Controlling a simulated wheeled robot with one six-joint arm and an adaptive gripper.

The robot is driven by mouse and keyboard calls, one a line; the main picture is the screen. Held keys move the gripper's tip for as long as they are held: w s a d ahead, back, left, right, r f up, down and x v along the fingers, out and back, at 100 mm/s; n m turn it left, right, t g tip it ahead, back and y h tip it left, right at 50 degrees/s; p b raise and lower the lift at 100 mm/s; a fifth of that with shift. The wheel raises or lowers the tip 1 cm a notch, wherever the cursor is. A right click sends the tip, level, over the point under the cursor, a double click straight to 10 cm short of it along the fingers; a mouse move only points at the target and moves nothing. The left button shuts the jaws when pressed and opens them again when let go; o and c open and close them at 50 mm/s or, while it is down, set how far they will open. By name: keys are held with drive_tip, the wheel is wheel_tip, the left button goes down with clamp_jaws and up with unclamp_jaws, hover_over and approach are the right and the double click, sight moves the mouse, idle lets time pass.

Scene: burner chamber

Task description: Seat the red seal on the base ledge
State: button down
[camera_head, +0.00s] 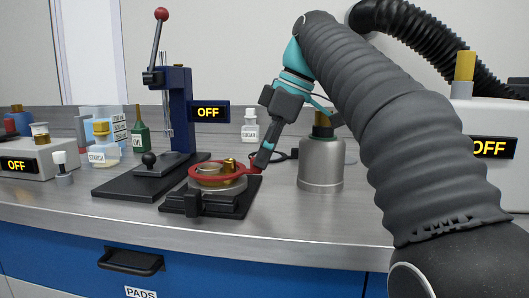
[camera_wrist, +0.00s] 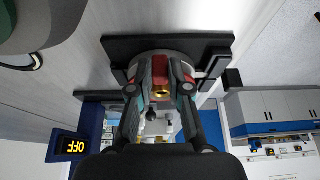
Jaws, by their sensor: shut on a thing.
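The red seal (camera_head: 196,178) is a ring with a tab on its right side. In the head view my gripper (camera_head: 259,163) is shut on that tab. The ring lies level around the top of the round metal base (camera_head: 218,186), with a brass piece (camera_head: 229,165) rising inside it. I cannot tell whether the seal touches the base ledge or hovers just above it. In the wrist view my gripper (camera_wrist: 161,88) has its fingertips close together, with a bit of the red seal (camera_wrist: 146,76) between them.
The base stands on a black fixture (camera_head: 193,208) near the bench front. A lever press (camera_head: 180,115) stands behind it to the left. Bottles and devices marked OFF line the bench's back and sides.

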drive_tip(key=shift+f+b, duration=0.6)
drive_tip(key=shift+f, duration=0.25)
drive_tip(key=c, duration=1)
unclamp_jaws()
drive_tip(key=shift+r, duration=0.1)
